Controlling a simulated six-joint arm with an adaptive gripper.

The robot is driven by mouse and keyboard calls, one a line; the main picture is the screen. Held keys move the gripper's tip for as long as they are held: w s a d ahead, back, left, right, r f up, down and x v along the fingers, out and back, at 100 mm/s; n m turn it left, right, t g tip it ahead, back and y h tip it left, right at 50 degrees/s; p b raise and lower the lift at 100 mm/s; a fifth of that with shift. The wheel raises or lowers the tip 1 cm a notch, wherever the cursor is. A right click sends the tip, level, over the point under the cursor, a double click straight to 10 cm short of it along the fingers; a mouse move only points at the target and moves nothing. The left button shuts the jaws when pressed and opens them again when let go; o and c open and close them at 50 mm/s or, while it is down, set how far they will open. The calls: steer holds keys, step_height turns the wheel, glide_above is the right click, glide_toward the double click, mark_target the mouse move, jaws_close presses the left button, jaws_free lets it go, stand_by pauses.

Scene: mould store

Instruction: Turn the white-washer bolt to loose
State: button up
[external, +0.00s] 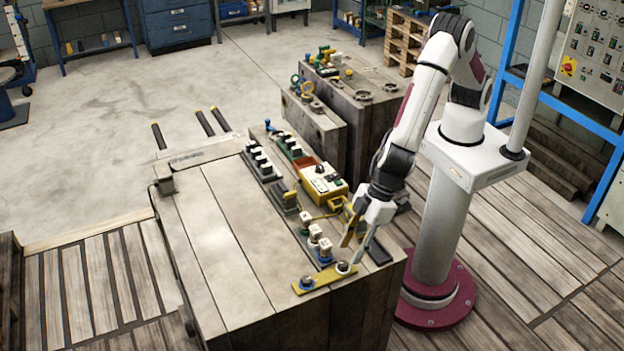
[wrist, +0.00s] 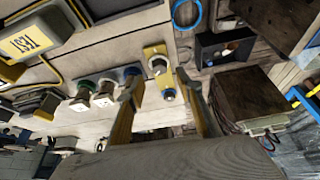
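A yellow plate (external: 323,280) lies at the near right corner of the bench top and carries two bolts. The white-washer bolt (external: 343,267) is at its right end; a blue-washer bolt (external: 306,283) is at its left end. In the wrist view the white-washer bolt (wrist: 157,64) is at the far end of the plate, and the blue-washer bolt (wrist: 168,95) is nearer. My gripper (external: 354,250) is open and empty, pointing down above the white-washer bolt. Its two fingers spread to either side of the plate in the wrist view (wrist: 160,85). I cannot tell the bolt's turn position.
A row of pale knobs with coloured collars (external: 315,234) stands just behind the plate. Farther back are a yellow box (external: 323,182) and a row of black-and-white switches (external: 261,162). A dark pad (external: 377,254) lies to the right. The bench's left part is clear.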

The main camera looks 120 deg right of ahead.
mark_target(343, 263)
steer(key=shift+x, duration=2.25)
jaws_close()
